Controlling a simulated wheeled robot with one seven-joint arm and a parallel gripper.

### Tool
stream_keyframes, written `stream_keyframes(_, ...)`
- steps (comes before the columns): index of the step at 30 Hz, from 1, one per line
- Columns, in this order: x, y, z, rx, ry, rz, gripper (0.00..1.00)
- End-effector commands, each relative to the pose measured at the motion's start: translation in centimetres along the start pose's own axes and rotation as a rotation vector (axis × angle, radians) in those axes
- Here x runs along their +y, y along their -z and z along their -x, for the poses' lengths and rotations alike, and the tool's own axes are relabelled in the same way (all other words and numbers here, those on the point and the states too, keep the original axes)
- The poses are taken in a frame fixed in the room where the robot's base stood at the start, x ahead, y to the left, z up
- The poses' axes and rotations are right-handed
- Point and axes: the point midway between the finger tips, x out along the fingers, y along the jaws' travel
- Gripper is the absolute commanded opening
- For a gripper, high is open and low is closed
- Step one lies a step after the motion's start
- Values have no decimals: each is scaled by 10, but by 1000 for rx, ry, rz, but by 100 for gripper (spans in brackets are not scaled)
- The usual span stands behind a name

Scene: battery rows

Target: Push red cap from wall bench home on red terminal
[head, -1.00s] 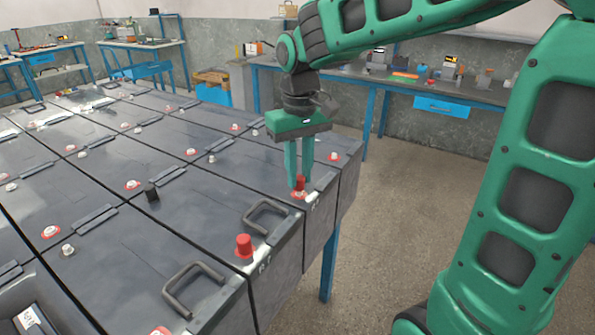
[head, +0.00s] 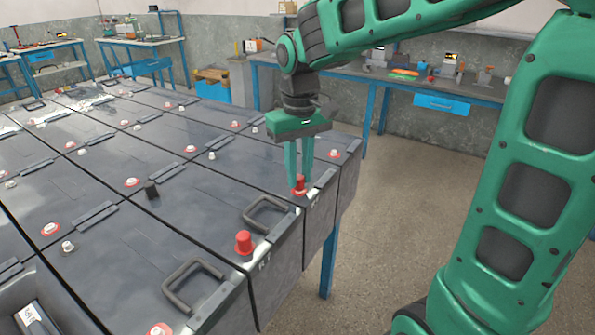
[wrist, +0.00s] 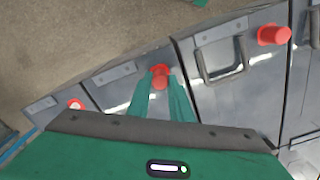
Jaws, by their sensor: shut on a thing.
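My gripper (head: 299,190) points down over the near right corner of a grey battery, its fingers shut on a red cap (head: 299,182). In the wrist view the red cap (wrist: 159,79) sits between the fingertips, over a red ring. The red terminal (head: 298,193) under the cap is mostly hidden, so I cannot tell how far down the cap sits. Another red cap (head: 244,242) stands upright on the nearer battery; it also shows in the wrist view (wrist: 274,35).
Rows of grey batteries fill the left. Carrying handles (head: 264,214) and (head: 192,285) stand up near my gripper. The wall bench (head: 480,92) is behind. The floor on the right is clear.

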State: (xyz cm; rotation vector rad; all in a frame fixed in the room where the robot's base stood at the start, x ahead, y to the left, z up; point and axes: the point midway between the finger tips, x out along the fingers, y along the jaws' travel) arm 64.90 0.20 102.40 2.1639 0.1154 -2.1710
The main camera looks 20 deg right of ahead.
Motion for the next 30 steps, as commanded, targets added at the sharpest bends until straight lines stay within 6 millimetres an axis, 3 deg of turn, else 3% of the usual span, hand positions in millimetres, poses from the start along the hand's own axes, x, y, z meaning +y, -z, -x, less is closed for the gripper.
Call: stream_keyframes(30, 0, 0, -9, -1, 0, 0, 0)
